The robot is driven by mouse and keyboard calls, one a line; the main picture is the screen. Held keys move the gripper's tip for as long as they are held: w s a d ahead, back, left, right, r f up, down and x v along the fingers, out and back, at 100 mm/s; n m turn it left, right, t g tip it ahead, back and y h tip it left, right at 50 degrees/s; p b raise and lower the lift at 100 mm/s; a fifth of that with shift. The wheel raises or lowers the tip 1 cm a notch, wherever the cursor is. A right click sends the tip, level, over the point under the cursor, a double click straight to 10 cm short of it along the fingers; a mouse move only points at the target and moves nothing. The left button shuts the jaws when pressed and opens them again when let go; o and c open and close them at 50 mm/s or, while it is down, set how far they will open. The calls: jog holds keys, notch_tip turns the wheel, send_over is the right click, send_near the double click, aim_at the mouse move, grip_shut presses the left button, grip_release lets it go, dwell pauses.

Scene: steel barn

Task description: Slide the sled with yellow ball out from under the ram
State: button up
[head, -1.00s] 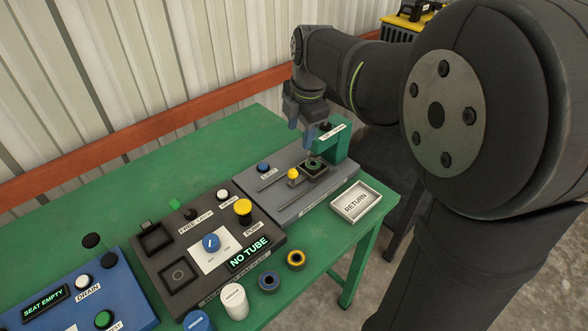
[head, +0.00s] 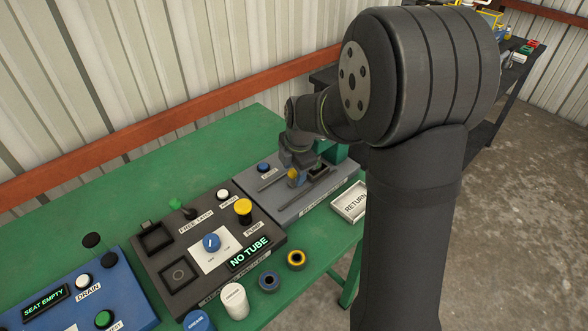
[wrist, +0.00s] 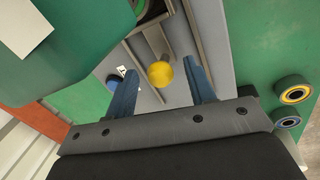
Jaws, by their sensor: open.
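My gripper (head: 297,181) is low over the grey press base and open. In the wrist view its two blue fingers (wrist: 160,66) stand on either side of the yellow ball (wrist: 160,74), with a gap on both sides. The ball (head: 292,174) is partly covered by the gripper in the head view. The sled (wrist: 146,28) shows in part beyond the ball and carries a dark ring with green. The green ram housing (wrist: 75,45) covers the upper left of the wrist view. In the head view the housing (head: 335,152) is partly behind my arm.
The grey base (head: 310,199) has slots beside the sled, and a blue button (head: 263,167) lies left of the ball. A white RETURN tray (head: 350,203) stands at the right. The dark tube panel (head: 215,262) is to the left, with two rings (head: 296,260) in front.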

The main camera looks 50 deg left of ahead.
grip_shut()
jog(key=s, duration=1)
jog(key=shift+s, duration=0.2)
jog(key=shift+c, duration=0.7)
grip_release()
jog(key=shift+s, duration=0.15)
jog(key=shift+o, duration=0.7)
jog(key=shift+r, duration=0.1)
jog(key=d+r, duration=0.3)
jog(key=r, duration=1.4)
jog(key=shift+s, duration=0.25)
jog(key=shift+d+f, duration=0.1)
